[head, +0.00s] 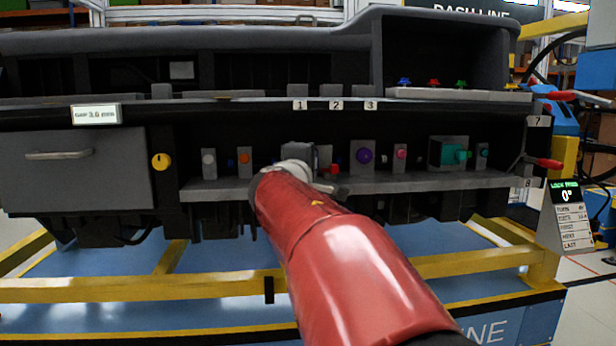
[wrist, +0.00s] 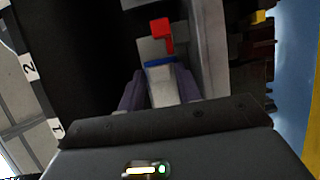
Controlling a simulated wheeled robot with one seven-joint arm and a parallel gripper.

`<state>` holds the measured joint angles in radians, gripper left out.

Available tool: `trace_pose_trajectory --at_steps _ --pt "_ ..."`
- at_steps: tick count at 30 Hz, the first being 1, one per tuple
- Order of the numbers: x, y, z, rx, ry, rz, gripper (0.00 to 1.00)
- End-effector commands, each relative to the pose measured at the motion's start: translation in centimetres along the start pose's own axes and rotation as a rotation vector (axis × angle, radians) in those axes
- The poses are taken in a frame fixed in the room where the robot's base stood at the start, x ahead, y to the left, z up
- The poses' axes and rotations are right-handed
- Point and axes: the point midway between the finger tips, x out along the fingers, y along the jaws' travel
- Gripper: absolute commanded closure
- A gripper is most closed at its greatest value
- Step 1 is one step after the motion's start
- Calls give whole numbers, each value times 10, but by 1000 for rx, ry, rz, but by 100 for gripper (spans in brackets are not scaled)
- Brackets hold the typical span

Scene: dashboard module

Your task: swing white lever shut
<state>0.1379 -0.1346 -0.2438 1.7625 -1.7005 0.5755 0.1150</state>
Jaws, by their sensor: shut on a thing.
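In the wrist view a pale off-white block, apparently the white lever (wrist: 161,80), stands between the two grey-purple fingers of my gripper (wrist: 160,92). A blue strip crosses its far end. My gripper is shut on it. A red hooked part (wrist: 164,36) sits just beyond, in front of a grey plate. In the head view my red arm reaches to the dashboard shelf below label 1; the fingertips and the lever are hidden there behind my wrist. How far the lever is swung cannot be told.
The grey shelf (head: 440,181) carries several fittings close by, including a purple knob (head: 365,155), a pink button (head: 400,153) and a teal connector (head: 453,155). A drawer (head: 75,170) and yellow knob (head: 161,161) are at left. A red-handled lever (head: 548,163) juts out at right.

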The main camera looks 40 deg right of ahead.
Motion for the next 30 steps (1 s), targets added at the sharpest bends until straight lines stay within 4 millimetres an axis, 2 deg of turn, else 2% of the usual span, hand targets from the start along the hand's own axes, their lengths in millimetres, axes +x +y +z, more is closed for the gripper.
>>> trace_pose_trajectory --at_steps 15,16,18,26,30 --pt "1 0 -1 0 25 -1 89" --pt "1 0 -1 0 25 -1 62" --pt "1 0 -1 0 25 -1 55" --pt "1 0 0 0 24 -1 55" --pt "-11 0 0 2 25 0 55"
